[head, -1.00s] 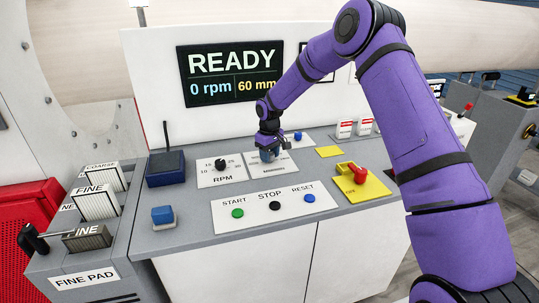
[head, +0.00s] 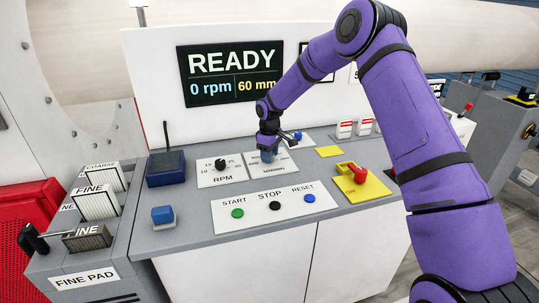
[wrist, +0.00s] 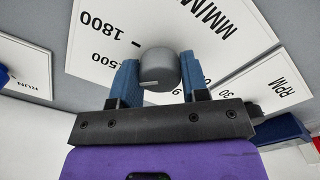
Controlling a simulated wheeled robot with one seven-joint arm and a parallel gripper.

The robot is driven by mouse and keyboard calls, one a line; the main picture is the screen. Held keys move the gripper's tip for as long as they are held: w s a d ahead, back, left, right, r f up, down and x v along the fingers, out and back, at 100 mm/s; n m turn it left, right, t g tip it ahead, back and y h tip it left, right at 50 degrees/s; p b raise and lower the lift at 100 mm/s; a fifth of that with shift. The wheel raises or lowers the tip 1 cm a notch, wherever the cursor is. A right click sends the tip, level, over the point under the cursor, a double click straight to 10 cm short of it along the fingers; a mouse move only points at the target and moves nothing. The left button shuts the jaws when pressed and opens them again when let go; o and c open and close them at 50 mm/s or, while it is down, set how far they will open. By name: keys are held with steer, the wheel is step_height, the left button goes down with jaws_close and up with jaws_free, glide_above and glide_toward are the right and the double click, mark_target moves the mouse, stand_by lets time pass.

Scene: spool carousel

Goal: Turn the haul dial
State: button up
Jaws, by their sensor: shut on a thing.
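The haul dial (wrist: 158,64) is a round grey knob on a white MM/MIN scale plate (wrist: 190,22). In the wrist view, my gripper (wrist: 160,74) has its two blue fingers on either side of the knob, shut on it. A short white mark shows on the knob's near side. The scale numbers 1800 and one ending in 500 show left of the knob; others are partly hidden by the fingers. In the head view, my gripper (head: 268,156) is down on the plate and hides the knob. The display (head: 232,73) reads READY, 0 rpm, 60 mm.
The RPM dial (head: 221,164) stands just left on its own plate. A blue button (head: 298,136) lies right of the gripper. START, STOP and RESET buttons (head: 275,206) sit in front. A red switch on a yellow plate (head: 375,190) is to the right. A dark blue box with an antenna (head: 165,168) stands left.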

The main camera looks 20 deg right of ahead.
steer(key=o, duration=0.9)
step_height(320, 180, up, 11)
steer(key=shift+f, duration=0.1)
steer(key=s+d+r+m+t+h, duration=0.1)
steer(key=s+d+r+m+t, duration=0.2)
steer(key=s+r, duration=1.8)
steer(key=s+d+m, duration=0.1)
steer(key=s+m, duration=0.1)
steer(key=s, duration=0.7)
steer(key=s+d+m+t, duration=0.1)
steer(key=s+m, duration=0.1)
steer(key=s, duration=0.7)
steer(key=s+d+r+m+t+y, duration=0.1)
steer(key=s+d+m, duration=0.1)
steer(key=s, duration=0.7)
steer(key=shift+s, duration=0.3)
